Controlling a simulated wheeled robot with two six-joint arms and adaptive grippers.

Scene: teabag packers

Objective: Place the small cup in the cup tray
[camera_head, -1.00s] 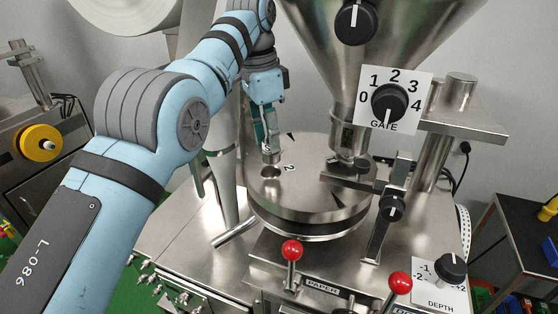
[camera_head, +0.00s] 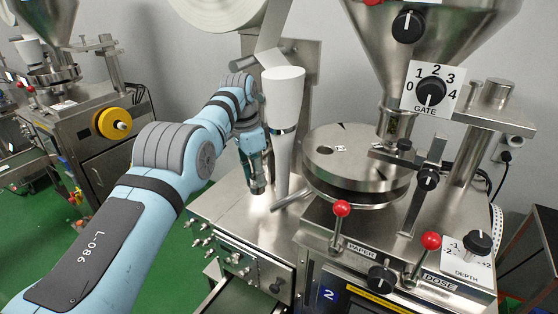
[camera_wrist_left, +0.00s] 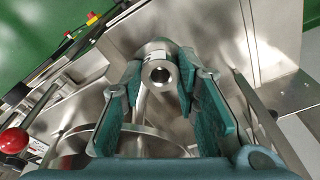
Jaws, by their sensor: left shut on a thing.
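The small cup (camera_head: 258,187) is a short shiny steel cylinder. My left gripper (camera_head: 254,172) is shut on it, left of the white cone and the round steel disc, above the machine's steel top. The left wrist view shows the cup (camera_wrist_left: 158,72) end-on between the two green finger pads (camera_wrist_left: 150,95), with a round hole in its end. I cannot make out a cup tray for certain in either view. My right gripper is not in view.
The steel disc (camera_head: 365,160) has an open hole and a number label. A white cone (camera_head: 283,110) stands beside my left gripper. Red-knobbed levers (camera_head: 342,209) and a hopper (camera_head: 400,60) stand to the right. Green floor (camera_head: 170,270) shows at the left.

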